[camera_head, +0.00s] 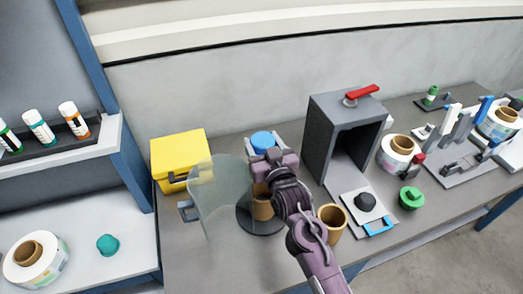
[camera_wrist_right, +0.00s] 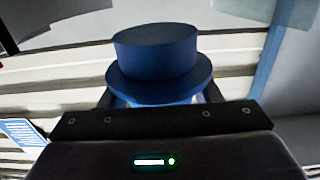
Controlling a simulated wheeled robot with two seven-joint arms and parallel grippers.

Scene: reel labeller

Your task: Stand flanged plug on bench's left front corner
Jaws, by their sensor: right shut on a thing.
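A blue flanged plug (camera_head: 263,140) is held by my right gripper (camera_head: 268,152), above the bench and near its back wall. In the right wrist view the plug (camera_wrist_right: 157,55) fills the middle, a round cylinder on a wider flange. The fingers of the right gripper (camera_wrist_right: 158,101) are mostly hidden under the flange. The grey bench (camera_head: 205,265) has its left front part bare at the bottom of the head view. My left gripper is out of view.
A clear guard (camera_head: 220,190) with a blue handle and a dark disc with a cardboard core (camera_head: 262,208) stand close to my right arm. A yellow box (camera_head: 180,152) is at the back left. A grey housing (camera_head: 345,125), another core (camera_head: 332,222) and a green plug (camera_head: 411,197) are to the right.

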